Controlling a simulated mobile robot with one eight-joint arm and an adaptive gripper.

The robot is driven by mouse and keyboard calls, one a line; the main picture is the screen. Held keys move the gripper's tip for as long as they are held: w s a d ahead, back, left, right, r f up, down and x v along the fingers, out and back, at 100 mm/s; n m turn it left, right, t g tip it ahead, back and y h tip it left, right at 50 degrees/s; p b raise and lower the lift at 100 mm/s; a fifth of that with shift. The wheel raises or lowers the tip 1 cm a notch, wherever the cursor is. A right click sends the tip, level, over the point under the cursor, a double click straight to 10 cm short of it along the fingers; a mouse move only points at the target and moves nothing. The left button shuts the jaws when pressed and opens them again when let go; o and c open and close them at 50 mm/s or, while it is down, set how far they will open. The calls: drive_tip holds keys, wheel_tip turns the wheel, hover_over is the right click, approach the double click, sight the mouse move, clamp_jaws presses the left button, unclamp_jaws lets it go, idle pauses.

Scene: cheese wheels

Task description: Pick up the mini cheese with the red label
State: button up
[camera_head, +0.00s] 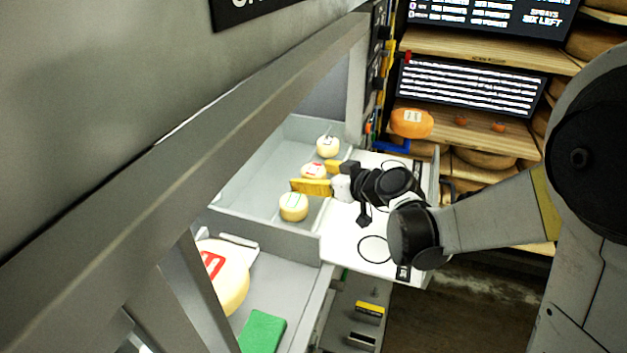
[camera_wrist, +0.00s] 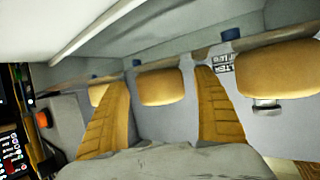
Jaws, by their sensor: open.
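The mini cheese with the red label (camera_head: 312,171) is a small pale round in a grey tray, between two other mini cheeses. My gripper (camera_head: 309,176) reaches in from the right with its yellow fingers open, one on each side of this cheese. The near finger hides part of its side. In the wrist view, a yellow cheese (camera_wrist: 160,88) sits between the spread fingers of my gripper (camera_wrist: 162,78), with visible gaps at both sides. Its label does not show there.
One mini cheese (camera_head: 327,147) stands behind and another (camera_head: 293,207) in front, close to the fingers. The grey tray (camera_head: 262,180) has walls around them. A larger red-labelled cheese (camera_head: 232,285) and a green block (camera_head: 262,332) lie in the nearer bin.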

drive_tip(key=shift+w+a+f, duration=0.1)
drive_tip(key=shift+w+a, duration=0.05)
drive_tip(key=shift+c, duration=0.6)
drive_tip(key=c, duration=1.2)
drive_tip(key=shift+r, duration=0.2)
